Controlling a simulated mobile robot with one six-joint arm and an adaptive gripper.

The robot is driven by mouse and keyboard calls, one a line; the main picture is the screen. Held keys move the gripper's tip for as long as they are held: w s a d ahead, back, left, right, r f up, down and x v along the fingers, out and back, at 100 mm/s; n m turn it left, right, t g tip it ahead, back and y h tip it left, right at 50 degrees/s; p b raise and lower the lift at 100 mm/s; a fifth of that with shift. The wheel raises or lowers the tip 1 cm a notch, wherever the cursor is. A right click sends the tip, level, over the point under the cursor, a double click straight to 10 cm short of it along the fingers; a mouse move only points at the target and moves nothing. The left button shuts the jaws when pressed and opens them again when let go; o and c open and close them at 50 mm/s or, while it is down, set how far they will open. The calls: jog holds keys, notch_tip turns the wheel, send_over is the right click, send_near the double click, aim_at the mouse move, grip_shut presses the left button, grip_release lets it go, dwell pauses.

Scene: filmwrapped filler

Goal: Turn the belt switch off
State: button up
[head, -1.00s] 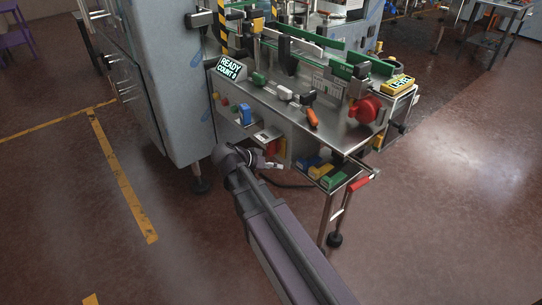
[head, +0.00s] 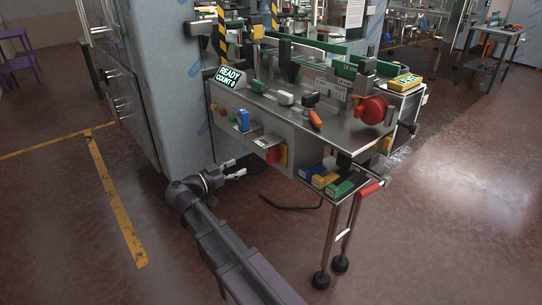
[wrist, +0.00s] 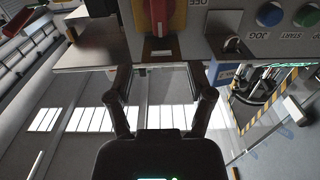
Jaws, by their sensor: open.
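The belt switch (head: 273,155) is a red rotary handle on a yellow plate, low on the machine's front panel. It also shows at the top of the wrist view (wrist: 158,14), cut off by the frame edge. Its red handle stands upright in that picture, and an upside-down OFF label (wrist: 198,3) is to its right. My gripper (head: 238,168) is open and empty, to the left of the switch in the head view and apart from it. In the wrist view its two fingers (wrist: 160,75) are spread below the switch.
A blue START-row JOG button (wrist: 270,14) and green START button (wrist: 307,15) are beside the switch. A blue item (head: 243,119) sits on a small panel bracket. A shelf holds coloured boxes (head: 325,179). A display (head: 229,76) reads READY.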

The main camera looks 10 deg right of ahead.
aim_at(268, 153)
jog(key=shift+w+d, duration=0.1)
jog(key=shift+d, duration=0.05)
jog(key=shift+x, duration=6.75)
grip_shut()
